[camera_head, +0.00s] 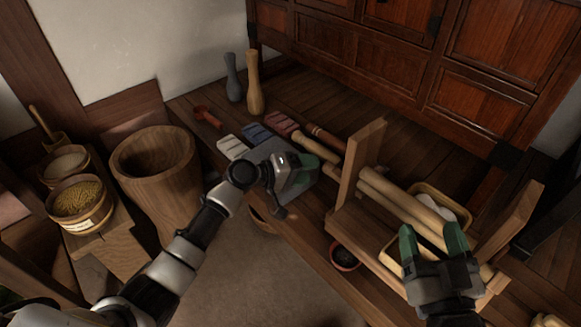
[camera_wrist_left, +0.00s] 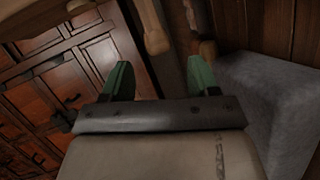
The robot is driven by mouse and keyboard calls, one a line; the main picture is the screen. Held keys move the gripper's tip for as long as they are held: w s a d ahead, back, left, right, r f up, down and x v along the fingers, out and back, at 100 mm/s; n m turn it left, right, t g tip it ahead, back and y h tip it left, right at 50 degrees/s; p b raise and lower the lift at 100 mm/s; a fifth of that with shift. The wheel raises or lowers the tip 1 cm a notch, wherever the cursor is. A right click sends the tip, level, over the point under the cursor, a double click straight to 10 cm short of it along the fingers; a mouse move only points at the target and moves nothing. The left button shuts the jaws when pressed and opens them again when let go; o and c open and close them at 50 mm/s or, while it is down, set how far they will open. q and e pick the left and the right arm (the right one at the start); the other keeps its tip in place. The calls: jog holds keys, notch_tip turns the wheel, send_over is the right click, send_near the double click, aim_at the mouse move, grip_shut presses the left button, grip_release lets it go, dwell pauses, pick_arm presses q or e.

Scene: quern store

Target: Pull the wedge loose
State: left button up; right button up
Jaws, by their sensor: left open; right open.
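I cannot make out for certain which piece is the wedge. My left gripper (camera_head: 318,163) is open beside a grey stone block (camera_head: 264,152) on the low wooden bench. In the left wrist view its green fingers (camera_wrist_left: 161,76) are apart with nothing between them. A small reddish-brown wooden piece (camera_wrist_left: 207,50) lies just past the right finger there, and a pale wooden handle (camera_wrist_left: 154,36) lies beyond the gap. My right gripper (camera_head: 431,230) is open over the wooden stand (camera_head: 357,182) with pale rollers (camera_head: 405,204); whether it touches them is unclear.
Bench tools include a red scoop (camera_head: 207,116), a pale block (camera_head: 232,147), a blue block (camera_head: 257,132) and two bottle-shaped pieces (camera_head: 254,85). A wooden tub (camera_head: 156,165) and a grain bucket (camera_head: 80,204) stand left. A small dark pot (camera_head: 344,257) sits near the stand. Wooden cabinets (camera_head: 370,60) stand behind.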

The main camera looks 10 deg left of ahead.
pick_arm(q)
jog(key=shift+p+v, duration=0.3)
jog(key=shift+v, duration=2)
pick_arm(e)
jog(key=shift+d+f+g+h, duration=0.15)
jog(key=shift+f+g+h, duration=0.1)
jog(key=shift+f+g, duration=0.5)
jog(key=shift+d+f+g+h, duration=0.15)
jog(key=shift+f+g+h, duration=0.1)
jog(key=shift+f+g, duration=0.5)
